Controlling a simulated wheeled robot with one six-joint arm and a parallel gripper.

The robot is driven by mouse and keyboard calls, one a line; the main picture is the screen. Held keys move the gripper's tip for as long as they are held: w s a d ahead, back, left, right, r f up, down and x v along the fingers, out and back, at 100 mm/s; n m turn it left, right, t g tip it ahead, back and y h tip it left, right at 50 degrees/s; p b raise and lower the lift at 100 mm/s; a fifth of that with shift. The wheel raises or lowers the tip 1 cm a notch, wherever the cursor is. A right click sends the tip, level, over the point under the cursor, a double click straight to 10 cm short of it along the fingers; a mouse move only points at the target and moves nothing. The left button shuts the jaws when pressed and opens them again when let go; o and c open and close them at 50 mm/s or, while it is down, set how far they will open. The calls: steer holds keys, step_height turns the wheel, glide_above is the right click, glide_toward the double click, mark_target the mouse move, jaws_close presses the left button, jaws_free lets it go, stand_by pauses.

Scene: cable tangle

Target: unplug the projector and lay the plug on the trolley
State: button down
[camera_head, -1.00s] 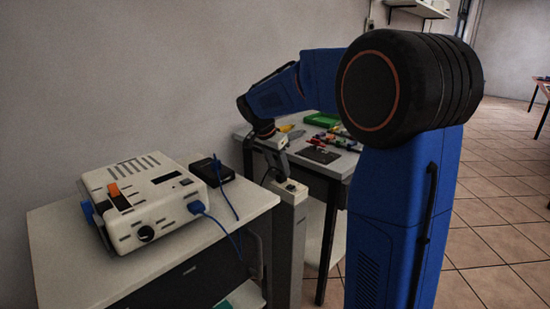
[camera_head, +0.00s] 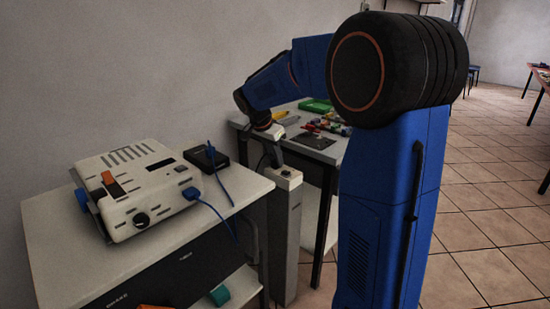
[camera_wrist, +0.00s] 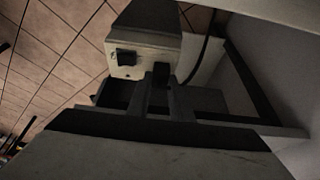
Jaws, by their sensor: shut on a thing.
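The projector (camera_head: 140,190) is a white box with an orange switch on the white-topped trolley (camera_head: 75,265), at the left of the head view. A blue cable (camera_head: 213,208) runs from its side over the trolley's edge. A grey post (camera_head: 287,225) with a pale socket head stands between trolley and table; the head shows close in the wrist view (camera_wrist: 143,57). My gripper (camera_wrist: 163,98) is at this head, shut on a small black plug (camera_wrist: 160,73). I cannot tell whether the plug is still seated. In the head view my gripper (camera_head: 273,150) is small and partly hidden.
A black box (camera_head: 207,157) lies behind the projector. Behind the post is a table (camera_head: 322,152) with coloured markers and a green tray (camera_head: 315,106). A dark cable (camera_wrist: 200,62) hangs beside the post. The trolley top's front left is clear.

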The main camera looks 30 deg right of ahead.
steer(key=shift+r, duration=0.4)
steer(key=shift+r, duration=1.2)
steer(key=s+a+r, duration=0.2)
steer(key=a+r, duration=0.1)
steer(key=a, duration=0.3)
steer(key=s+a+r, duration=0.2)
steer(key=a+r, duration=0.1)
steer(key=a, duration=0.3)
step_height(320, 180, up, 5)
glide_above(226, 191)
steer(key=shift+s+f, duration=0.1)
steer(key=shift+f, duration=4.6)
steer(key=shift+f, duration=0.15)
steer(key=c, duration=1.6)
jaws_free()
